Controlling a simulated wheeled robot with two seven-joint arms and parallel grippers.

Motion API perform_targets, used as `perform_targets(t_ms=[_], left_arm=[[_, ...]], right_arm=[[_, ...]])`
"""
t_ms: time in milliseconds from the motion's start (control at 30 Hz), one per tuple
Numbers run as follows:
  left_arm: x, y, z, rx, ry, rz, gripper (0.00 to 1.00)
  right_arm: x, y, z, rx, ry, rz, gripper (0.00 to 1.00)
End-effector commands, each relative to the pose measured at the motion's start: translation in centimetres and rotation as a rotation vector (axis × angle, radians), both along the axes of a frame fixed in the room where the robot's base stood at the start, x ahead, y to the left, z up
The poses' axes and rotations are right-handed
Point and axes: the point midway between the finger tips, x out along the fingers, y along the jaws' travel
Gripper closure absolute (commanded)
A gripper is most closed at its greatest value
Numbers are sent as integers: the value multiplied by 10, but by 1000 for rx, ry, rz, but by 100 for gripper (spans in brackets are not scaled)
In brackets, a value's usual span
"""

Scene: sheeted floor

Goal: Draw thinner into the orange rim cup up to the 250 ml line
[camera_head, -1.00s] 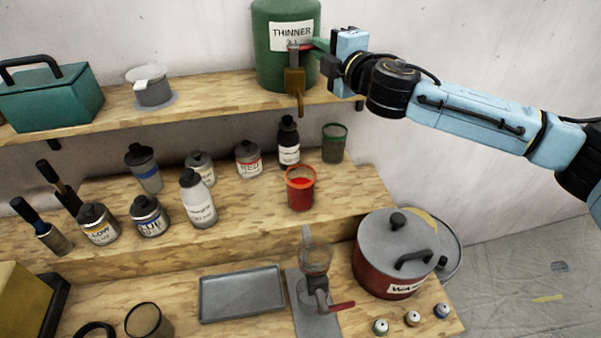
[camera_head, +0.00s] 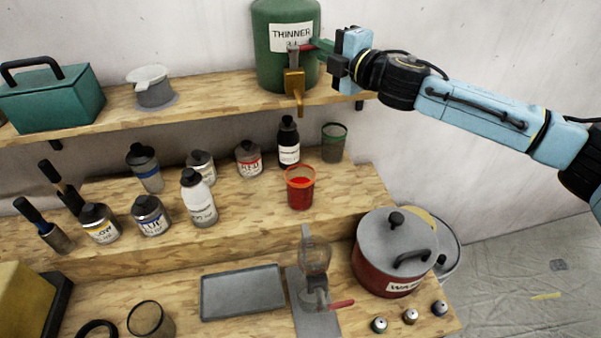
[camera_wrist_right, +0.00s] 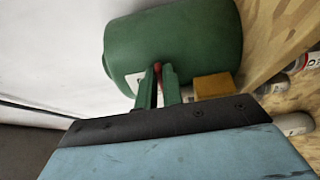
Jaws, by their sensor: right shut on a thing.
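The green thinner drum (camera_head: 268,68) stands on the upper shelf, with a brass tap (camera_head: 294,84) and a small red lever (camera_head: 300,47) at its front. My right gripper (camera_head: 318,46) is at the lever; in the right wrist view its green fingers (camera_wrist_right: 158,88) are closed around the red lever (camera_wrist_right: 157,68). The orange rim cup (camera_head: 300,192) stands upright on the middle shelf, below the tap in the picture, with red in it. Its 250 ml line and exact level are too small to read, and no stream is clearly visible. My left gripper is out of view.
A red waste pot (camera_head: 378,275) and grey tray (camera_head: 242,292) are below.

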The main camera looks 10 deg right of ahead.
Motion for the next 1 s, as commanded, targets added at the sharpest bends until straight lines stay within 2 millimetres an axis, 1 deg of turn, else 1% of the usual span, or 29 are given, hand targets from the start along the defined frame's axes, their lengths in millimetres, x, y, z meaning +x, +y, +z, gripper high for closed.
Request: perform_targets(t_ms=[200, 500, 867, 1000], left_arm=[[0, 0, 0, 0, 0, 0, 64], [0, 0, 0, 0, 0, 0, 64], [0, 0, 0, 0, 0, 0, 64], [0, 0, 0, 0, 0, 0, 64]], right_arm=[[0, 0, 0, -1, 0, 4, 100], [7, 0, 2, 0, -2, 111, 100], [8, 0, 3, 1, -4, 126, 100], [12, -1, 4, 0, -7, 176, 100]])
